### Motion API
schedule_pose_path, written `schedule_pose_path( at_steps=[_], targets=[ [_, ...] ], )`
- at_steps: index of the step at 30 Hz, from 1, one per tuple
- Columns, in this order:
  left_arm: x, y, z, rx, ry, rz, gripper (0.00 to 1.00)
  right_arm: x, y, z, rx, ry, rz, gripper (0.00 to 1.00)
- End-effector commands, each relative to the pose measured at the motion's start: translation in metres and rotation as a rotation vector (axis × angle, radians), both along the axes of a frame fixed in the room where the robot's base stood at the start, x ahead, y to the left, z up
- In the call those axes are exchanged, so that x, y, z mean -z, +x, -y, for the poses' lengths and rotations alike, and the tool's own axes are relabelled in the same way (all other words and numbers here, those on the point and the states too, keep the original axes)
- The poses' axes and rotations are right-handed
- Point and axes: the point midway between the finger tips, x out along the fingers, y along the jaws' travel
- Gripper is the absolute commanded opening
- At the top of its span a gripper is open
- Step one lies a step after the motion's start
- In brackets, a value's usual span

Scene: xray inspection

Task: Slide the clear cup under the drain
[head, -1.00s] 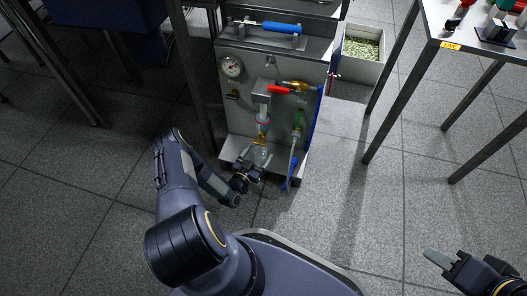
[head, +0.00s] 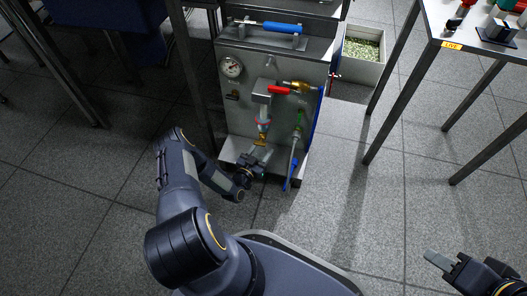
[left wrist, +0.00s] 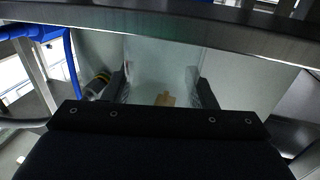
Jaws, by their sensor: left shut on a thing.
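The clear cup (left wrist: 160,62) is between the two fingers of my left gripper in the left wrist view, and the gripper is shut on it. In the head view my left gripper (head: 258,158) is low at the front of the grey panel, just below the brass drain (head: 263,139). The cup is hard to make out there, so I cannot tell whether it is fully beneath the outlet. A small tan patch (left wrist: 165,99) shows at the cup in the left wrist view. My right gripper (head: 438,258) is over the floor at the lower right, away from the panel; its jaw gap is unclear.
The grey panel (head: 240,110) carries a gauge (head: 231,67), a red-handled valve (head: 281,90) and a blue handle (head: 289,173) right of the drain. A bin of green pieces (head: 361,50) stands behind it. A metal table (head: 450,46) is at the right. The middle floor is clear.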

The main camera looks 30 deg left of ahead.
Motion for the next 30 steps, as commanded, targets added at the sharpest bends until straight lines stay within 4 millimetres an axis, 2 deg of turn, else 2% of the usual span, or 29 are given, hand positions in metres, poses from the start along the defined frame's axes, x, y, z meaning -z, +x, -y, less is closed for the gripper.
schedule_pose_path(
  at_steps=[30],
  targets=[
    [0.001, 0.045, -0.011, 0.001, 0.0, -0.001, 0.39, 0.0, 0.0, 0.0, 0.0, 0.0, 0.0, 0.36]
  ],
)
